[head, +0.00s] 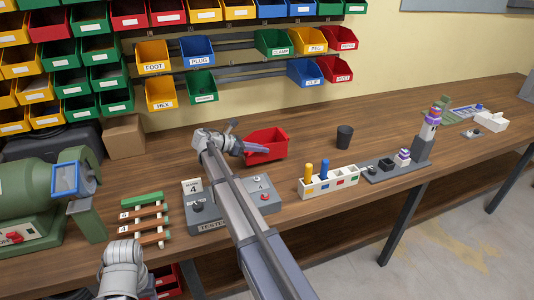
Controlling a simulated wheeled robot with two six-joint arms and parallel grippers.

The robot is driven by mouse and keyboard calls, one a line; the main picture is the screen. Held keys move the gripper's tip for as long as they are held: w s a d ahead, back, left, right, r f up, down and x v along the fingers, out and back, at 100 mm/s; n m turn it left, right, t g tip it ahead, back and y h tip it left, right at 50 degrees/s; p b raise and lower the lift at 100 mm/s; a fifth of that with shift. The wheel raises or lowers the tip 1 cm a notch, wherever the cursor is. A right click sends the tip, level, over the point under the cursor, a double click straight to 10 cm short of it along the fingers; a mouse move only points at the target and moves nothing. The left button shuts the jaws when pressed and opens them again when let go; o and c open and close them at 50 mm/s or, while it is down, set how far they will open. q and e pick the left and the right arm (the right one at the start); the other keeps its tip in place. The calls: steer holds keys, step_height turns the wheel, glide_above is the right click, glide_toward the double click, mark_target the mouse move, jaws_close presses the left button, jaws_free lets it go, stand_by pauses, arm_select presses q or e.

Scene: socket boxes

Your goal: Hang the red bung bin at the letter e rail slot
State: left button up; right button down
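A red bin (266,146) sits on the wooden bench, open side up; no label is readable on it. My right gripper (250,143) is at the bin's left side, with one finger overlapping its left edge. I cannot tell whether it touches or grips the bin. Wall rails hold bins, with a bare stretch on the upper rail (235,42) between the blue PLUG bin (197,51) and the green CLAMP bin (273,42). Another bare stretch is on the lower rail (248,72). No slot letters are readable. My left wrist shows at the lower left, without its fingers.
A grey tester box (208,213) lies under my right arm. A dark cup (344,136), a white block holder (329,182) and a grey peg stand (397,170) are to the right. A green machine (40,195) and a cardboard box (125,138) stand left. The bench behind the cup is clear.

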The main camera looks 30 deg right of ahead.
steer(key=shift+w+a+r, duration=0.1)
steer(key=shift+w+a, duration=0.2)
steer(key=shift+a, duration=1.1)
steer(key=shift+w+a+r, duration=0.1)
steer(key=shift+w+a, duration=0.25)
steer(key=shift+a, duration=1.1)
steer(key=shift+w+a, duration=0.3)
steer(key=shift+a, duration=1.1)
steer(key=shift+d, duration=0.1)
